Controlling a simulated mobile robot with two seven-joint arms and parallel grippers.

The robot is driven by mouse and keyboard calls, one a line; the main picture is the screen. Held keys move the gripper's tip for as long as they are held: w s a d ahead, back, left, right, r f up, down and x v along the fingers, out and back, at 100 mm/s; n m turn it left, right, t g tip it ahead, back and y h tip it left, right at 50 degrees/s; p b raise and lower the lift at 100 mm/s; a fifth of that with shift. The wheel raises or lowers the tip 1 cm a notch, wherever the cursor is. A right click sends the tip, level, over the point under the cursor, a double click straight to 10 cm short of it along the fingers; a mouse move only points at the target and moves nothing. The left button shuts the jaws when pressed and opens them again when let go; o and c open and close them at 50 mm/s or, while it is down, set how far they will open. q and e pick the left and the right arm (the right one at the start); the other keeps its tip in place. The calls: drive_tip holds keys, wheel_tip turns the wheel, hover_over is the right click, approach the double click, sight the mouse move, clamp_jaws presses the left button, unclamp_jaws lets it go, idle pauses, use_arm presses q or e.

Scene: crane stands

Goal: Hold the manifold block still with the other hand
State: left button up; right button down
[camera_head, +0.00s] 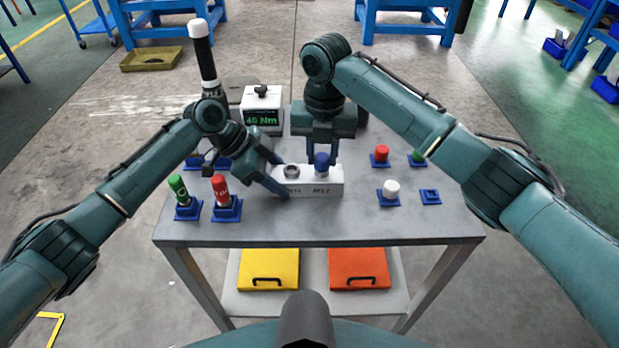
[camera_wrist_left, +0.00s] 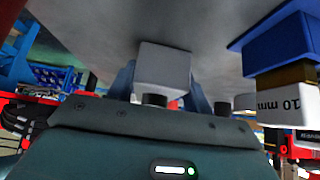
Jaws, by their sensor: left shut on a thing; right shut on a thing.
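The white manifold block (camera_head: 312,187) lies on the grey table. A round metal-rimmed port (camera_head: 291,171) is at its left and a blue cap (camera_head: 322,161) stands on its right part. My left gripper (camera_head: 277,180) is shut on the block's left end, with a blue finger on either side. In the left wrist view the pale block (camera_wrist_left: 163,66) sits between the fingers of the left gripper (camera_wrist_left: 162,85). My right gripper (camera_head: 322,154) comes down from behind and is shut on the blue cap. Its fingers partly hide the cap's contact with the block.
A tester reading 40 Nm (camera_head: 262,110) stands behind the block. Green (camera_head: 177,188) and red (camera_head: 220,188) topped pieces stand in blue holders at left. Red (camera_head: 381,154), green and white (camera_head: 390,188) caps stand at right, beside an empty blue holder (camera_head: 430,196). The front tabletop is clear.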

drive_tip(key=shift+r+n, duration=0.2)
drive_tip(key=shift+n, duration=0.9)
drive_tip(key=c, duration=1)
unclamp_jaws()
drive_tip(key=shift+f, duration=0.1)
drive_tip(key=shift+c, duration=0.4)
drive_tip(key=shift+c, duration=0.5)
